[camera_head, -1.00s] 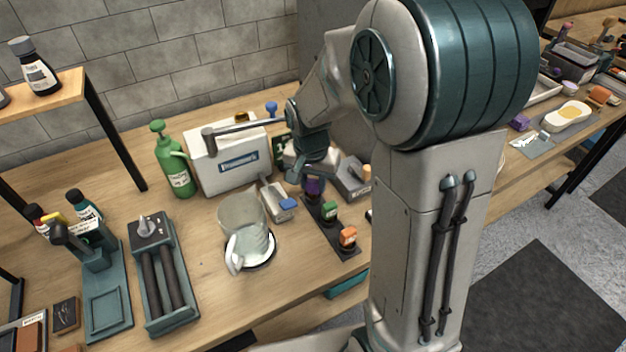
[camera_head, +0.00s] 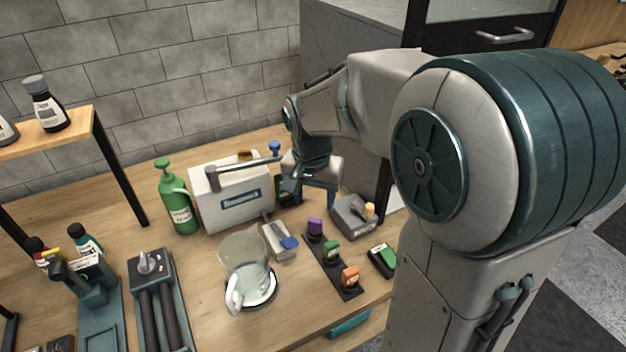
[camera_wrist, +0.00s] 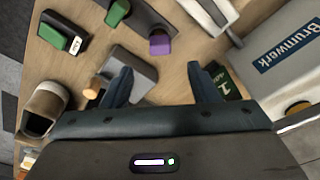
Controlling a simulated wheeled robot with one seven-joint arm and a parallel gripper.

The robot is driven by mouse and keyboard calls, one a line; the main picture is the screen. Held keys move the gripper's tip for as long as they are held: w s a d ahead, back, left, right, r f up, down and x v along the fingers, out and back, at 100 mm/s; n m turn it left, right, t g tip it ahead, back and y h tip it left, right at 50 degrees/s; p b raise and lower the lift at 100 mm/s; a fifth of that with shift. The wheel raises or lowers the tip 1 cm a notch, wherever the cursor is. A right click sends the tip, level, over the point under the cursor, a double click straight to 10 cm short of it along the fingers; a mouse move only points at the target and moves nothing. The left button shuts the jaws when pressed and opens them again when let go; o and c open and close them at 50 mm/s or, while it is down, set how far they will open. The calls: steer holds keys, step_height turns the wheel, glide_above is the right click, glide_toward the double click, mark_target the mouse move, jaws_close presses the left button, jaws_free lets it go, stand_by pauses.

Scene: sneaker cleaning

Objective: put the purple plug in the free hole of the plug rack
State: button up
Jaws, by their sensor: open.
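The purple plug (camera_head: 315,227) stands upright at the far end of the dark plug rack (camera_head: 327,268), in line with the green plug (camera_head: 332,249) and the orange plug (camera_head: 350,276). The wrist view also shows the purple plug (camera_wrist: 160,43) on the rack (camera_wrist: 143,17), with part of the green plug (camera_wrist: 118,11). Whether it is fully seated is hard to tell. My gripper (camera_wrist: 157,82) is open and empty, its fingers apart from the plug. In the head view it is behind the rack, above the table, partly hidden by my wrist.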

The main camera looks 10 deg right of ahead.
steer(key=r, duration=0.5)
steer(key=shift+s+a, duration=0.15)
steer(key=shift+s, duration=0.1)
steer(key=s+d+f+n, duration=0.1)
steer(key=s+n, duration=0.2)
steer(key=s, duration=0.4)
steer(key=s+d+f+n+t+p, duration=0.1)
steer(key=s+d+n, duration=0.1)
steer(key=s, duration=0.6)
steer(key=shift+f+n+t+y, duration=0.2)
steer(key=shift+n+t+y, duration=0.1)
steer(key=shift+n, duration=0.1)
